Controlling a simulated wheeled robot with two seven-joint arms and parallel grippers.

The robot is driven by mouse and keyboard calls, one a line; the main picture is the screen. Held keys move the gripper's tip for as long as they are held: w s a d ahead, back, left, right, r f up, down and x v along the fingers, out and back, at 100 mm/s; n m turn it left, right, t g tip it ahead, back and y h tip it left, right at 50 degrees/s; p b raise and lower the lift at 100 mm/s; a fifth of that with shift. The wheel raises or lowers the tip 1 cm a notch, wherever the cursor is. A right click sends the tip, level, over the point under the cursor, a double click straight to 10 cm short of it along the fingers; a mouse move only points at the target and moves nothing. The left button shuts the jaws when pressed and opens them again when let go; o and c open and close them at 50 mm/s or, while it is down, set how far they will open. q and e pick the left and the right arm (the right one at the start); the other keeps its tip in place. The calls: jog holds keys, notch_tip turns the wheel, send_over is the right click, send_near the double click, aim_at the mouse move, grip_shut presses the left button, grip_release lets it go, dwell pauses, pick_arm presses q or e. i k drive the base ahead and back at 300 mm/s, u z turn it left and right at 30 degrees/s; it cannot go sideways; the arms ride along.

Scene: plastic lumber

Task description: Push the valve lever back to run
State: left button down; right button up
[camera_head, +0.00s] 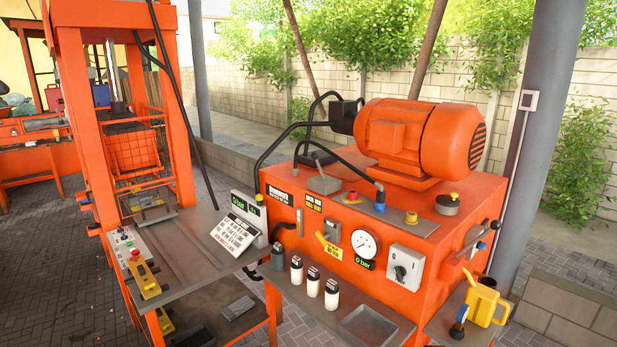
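A short yellow lever (325,243) with small dark lettering sits on the front of the orange power unit (300,245), by a grey valve body (332,228). It slants down to the right from its left end. A second lever, a rod with a black knob (495,225), sticks out at the unit's right side. I cannot tell from the lettering which lever is marked for run. A pressure gauge (364,244) is right of the yellow lever, with a green "0 bar" display (364,263) below it. Neither of my grippers is in view.
An orange motor (420,138) stands on top with black hoses. Several bottles (312,282) and a grey tray (376,325) are on the front shelf. A yellow jug (484,303) stands at right. An orange press frame (125,110) and sloped sign panel (236,235) are at left.

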aim_at(314, 156)
jog(key=u, duration=0.8)
jog(key=i, duration=1.2)
jog(key=z, duration=0.6)
jog(key=i, duration=0.75)
jog(key=z, duration=0.9)
